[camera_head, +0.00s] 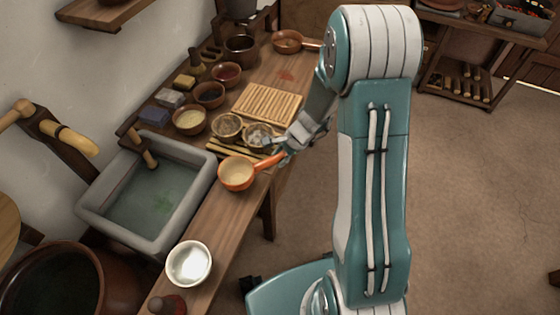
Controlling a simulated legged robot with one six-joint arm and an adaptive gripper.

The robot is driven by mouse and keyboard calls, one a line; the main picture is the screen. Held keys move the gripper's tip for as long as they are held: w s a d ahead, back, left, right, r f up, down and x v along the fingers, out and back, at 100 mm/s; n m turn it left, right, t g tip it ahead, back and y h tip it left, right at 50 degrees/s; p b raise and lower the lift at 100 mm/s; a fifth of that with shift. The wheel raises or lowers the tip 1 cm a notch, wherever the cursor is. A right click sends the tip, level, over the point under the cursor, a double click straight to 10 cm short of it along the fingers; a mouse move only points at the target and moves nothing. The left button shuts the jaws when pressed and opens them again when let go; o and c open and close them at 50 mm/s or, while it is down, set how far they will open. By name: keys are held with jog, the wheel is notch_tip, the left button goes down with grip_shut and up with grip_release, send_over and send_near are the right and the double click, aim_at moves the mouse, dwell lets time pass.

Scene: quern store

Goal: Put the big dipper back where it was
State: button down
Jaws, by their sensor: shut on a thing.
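An orange dipper (238,175) with a pale inside is at the bench's front edge, just right of the stone basin. Its bowl is roughly level and its handle points right and slightly up. My gripper (285,157) is shut on the handle's end; its fingertips are small and partly hidden by my arm. I cannot tell whether the bowl touches the bench. A second, brown dipper (287,41) lies at the far end of the bench, handle to the right. I cannot tell from this view which dipper is the bigger.
The wooden bench (222,222) holds a slatted board (267,103), two round sieves (227,127), several brown bowls (190,120) and a white bowl (189,263). The grey basin (205,180) holds water. Bare bench lies between the white bowl and the orange dipper. Open floor lies right.

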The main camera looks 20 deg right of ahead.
notch_tip(320, 180, down, 2)
jog(key=shift+f, duration=0.15)
jog(key=shift+a, duration=0.1)
jog(key=shift+c, duration=2)
grip_release()
